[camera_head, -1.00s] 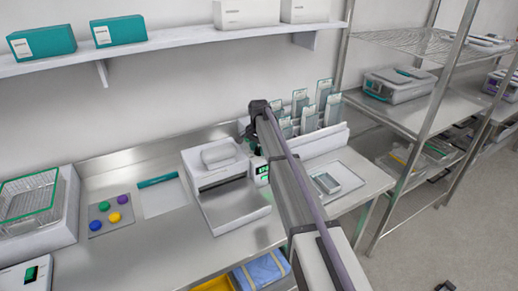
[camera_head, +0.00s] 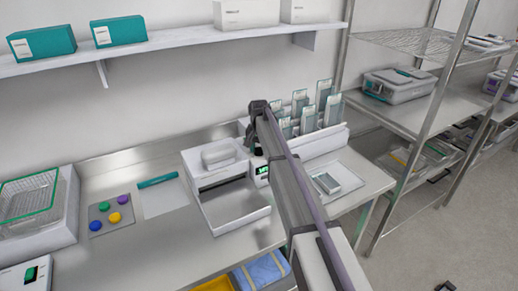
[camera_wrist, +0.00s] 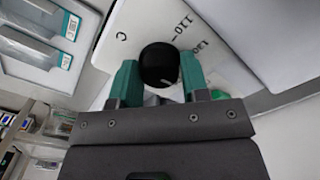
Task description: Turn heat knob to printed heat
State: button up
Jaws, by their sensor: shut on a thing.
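The heat knob (camera_wrist: 159,65) is round and black with a pale pointer mark, in the wrist view. It sits on a white panel (camera_wrist: 135,22) printed with a "C", "110" and a further number partly cut off by my gripper. My gripper (camera_wrist: 160,78) has green fingers, one on each side of the knob, shut on it. In the head view, the white machine (camera_head: 228,205) stands on the counter with a small lit green display (camera_head: 263,170). My arm hides the knob there.
Upright packets (camera_head: 308,112) stand in a white rack behind my arm. A clear-lidded tray (camera_head: 326,183) lies to the right of the machine. Colored discs (camera_head: 104,206) lie on a grey mat at the left. A wire basket (camera_head: 30,196) stands farther left.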

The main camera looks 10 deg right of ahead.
jog(key=n, duration=0.4)
jog(key=shift+n, duration=0.3)
jog(key=n, duration=1)
jog(key=shift+n, duration=2.3)
jog(key=o, duration=0.9)
